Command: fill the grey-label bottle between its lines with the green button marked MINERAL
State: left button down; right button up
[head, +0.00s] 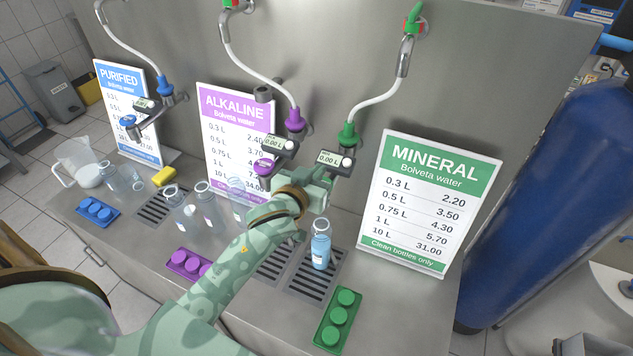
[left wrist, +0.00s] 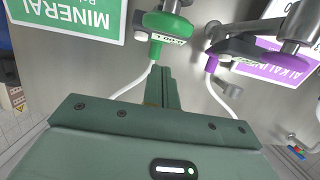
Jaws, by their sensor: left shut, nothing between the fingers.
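A small clear bottle (head: 320,246) with bluish contents stands upright on the drip grate under the MINERAL tap (head: 348,135). Its label is too small to read, and I cannot tell the fill level against its lines. My left gripper (head: 322,186) is shut and empty, just above the bottle and beside the tap's meter (head: 330,158), which reads 0.00 L. In the left wrist view the shut fingers (left wrist: 157,88) point toward the tap, where a round green button (left wrist: 168,24) shows. In the head view the gripper seems to hide that button. My right gripper is not in view.
The MINERAL sign (head: 428,200) stands close to the right of the tap. A tray of green caps (head: 338,320) lies at the front edge. The ALKALINE tap (head: 295,122) is to the left, with several clear bottles (head: 205,205) below. A large blue tank (head: 560,190) stands at right.

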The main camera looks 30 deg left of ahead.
pick_arm(q)
jog(key=shift+s+f, duration=0.1)
jog(key=shift+f, duration=0.8)
jog(key=shift+s+f, duration=0.15)
jog(key=shift+f, duration=0.5)
jog(key=shift+f, duration=0.1)
jog(key=shift+f+b, duration=0.35)
jog(key=shift+f, duration=0.5)
jog(key=shift+s+d+f, duration=0.1)
jog(key=shift+f, duration=0.15)
dwell(2.0)
dwell(0.4)
